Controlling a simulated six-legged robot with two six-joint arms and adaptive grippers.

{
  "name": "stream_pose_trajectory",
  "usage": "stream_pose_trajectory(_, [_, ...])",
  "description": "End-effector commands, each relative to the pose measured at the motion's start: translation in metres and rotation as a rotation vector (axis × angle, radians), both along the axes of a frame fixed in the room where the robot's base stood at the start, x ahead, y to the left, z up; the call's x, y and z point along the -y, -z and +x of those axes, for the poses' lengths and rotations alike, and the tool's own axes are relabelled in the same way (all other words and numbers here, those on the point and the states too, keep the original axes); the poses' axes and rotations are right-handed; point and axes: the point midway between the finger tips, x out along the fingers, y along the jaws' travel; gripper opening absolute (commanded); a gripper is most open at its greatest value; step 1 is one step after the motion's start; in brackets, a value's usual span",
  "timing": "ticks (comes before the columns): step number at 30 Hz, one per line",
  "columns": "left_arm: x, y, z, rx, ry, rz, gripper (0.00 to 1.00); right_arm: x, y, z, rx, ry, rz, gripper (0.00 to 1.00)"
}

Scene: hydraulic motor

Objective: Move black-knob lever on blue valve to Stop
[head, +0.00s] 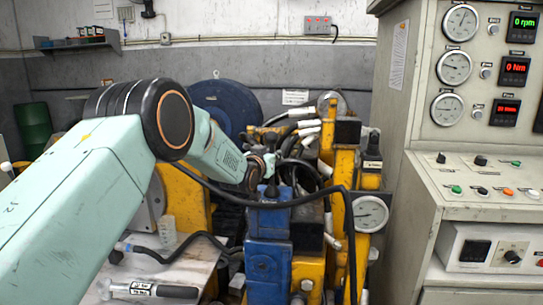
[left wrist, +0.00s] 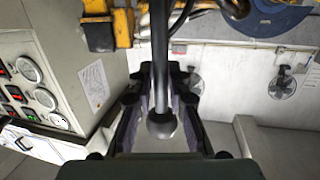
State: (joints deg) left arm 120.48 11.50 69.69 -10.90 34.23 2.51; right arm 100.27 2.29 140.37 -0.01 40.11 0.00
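The blue valve (head: 268,222) stands at the centre of the head view, with a small dark lever piece at its top. In the left wrist view the black-knob lever (left wrist: 162,95) comes down from the top, and its round knob (left wrist: 162,126) is nearest the camera. My left gripper (left wrist: 162,75) has one finger on each side of the lever shaft, with narrow light gaps beside it. In the head view my left wrist is just above and behind the valve top, and its fingers are mostly hidden. The Stop marking cannot be read. My right gripper is not in view.
Yellow machine parts (head: 340,170) and black hoses crowd around the valve. A round gauge (head: 370,213) sits to its right. A grey control cabinet (head: 405,130) stands at the right. A white-topped bench (head: 150,262) with a torque tool (head: 150,289) is at lower left.

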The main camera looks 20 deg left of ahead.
Motion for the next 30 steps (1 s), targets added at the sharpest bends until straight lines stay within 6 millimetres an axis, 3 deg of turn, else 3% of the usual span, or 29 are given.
stream_pose_trajectory(6, [0.0,-0.001,0.0,0.001,0.0,-0.001,0.36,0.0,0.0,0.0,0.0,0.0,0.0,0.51])
stream_pose_trajectory(17, [-0.001,-0.002,-0.003,0.002,-0.001,-0.002,0.36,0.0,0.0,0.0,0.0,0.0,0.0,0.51])
stream_pose_trajectory(30, [0.002,-0.006,-0.051,0.0,-0.001,-0.004,0.36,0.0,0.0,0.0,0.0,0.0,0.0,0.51])
